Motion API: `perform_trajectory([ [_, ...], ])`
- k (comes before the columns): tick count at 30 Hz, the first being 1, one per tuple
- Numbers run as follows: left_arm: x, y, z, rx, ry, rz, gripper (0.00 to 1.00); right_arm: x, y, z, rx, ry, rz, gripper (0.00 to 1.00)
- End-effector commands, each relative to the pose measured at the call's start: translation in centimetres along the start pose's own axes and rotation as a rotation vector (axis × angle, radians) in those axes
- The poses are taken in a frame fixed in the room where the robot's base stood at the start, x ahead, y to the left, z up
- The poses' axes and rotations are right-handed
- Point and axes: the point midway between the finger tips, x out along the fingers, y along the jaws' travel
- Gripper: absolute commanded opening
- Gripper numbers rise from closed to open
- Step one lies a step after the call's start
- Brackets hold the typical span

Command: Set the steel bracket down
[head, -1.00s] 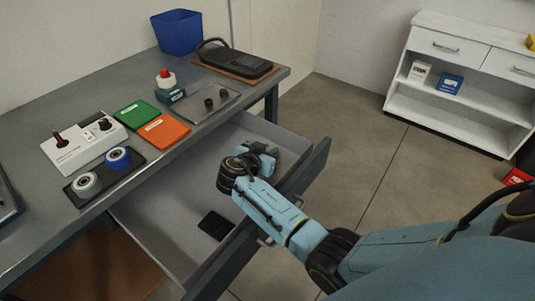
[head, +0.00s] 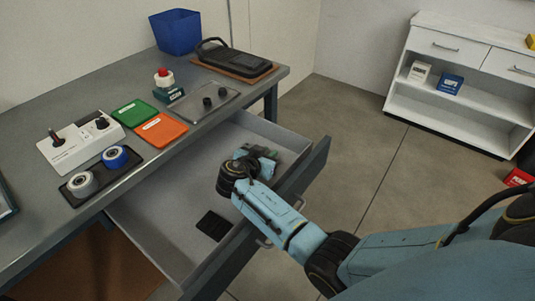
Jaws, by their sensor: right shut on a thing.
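My right gripper (head: 262,154) is inside the open drawer (head: 165,225), near its far right end. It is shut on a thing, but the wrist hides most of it. A small greenish-grey piece shows at the fingers, and I cannot tell for sure that it is the steel bracket. Whether it touches the drawer floor is also unclear. My left gripper is not in view.
A black pad (head: 213,226) lies in the drawer.

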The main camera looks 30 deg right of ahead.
Motion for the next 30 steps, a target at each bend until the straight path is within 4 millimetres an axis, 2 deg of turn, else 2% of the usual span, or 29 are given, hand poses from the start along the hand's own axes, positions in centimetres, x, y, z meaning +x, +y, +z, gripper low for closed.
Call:
perform_trajectory([
  [5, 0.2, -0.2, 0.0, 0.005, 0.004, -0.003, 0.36, 0.1, -0.1, 0.1, 0.002, 0.003, -0.001, 0.0],
  [6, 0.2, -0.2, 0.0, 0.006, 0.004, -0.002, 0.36, 0.1, 0.0, 0.3, 0.0, 0.0, 0.0, 0.25],
  [10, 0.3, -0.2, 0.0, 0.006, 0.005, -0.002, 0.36, 0.1, 0.0, 0.3, 0.0, 0.0, 0.0, 0.41],
  [20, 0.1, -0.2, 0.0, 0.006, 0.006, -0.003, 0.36, 0.1, 0.0, 0.2, 0.0, 0.0, 0.0, 0.41],
  [26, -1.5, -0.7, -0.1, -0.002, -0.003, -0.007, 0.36, -0.5, 0.0, -1.3, -0.001, 0.001, 0.0, 0.41],
  [30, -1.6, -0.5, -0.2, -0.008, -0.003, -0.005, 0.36, -4.0, -0.1, -0.8, 0.002, -0.004, -0.004, 0.41],
])
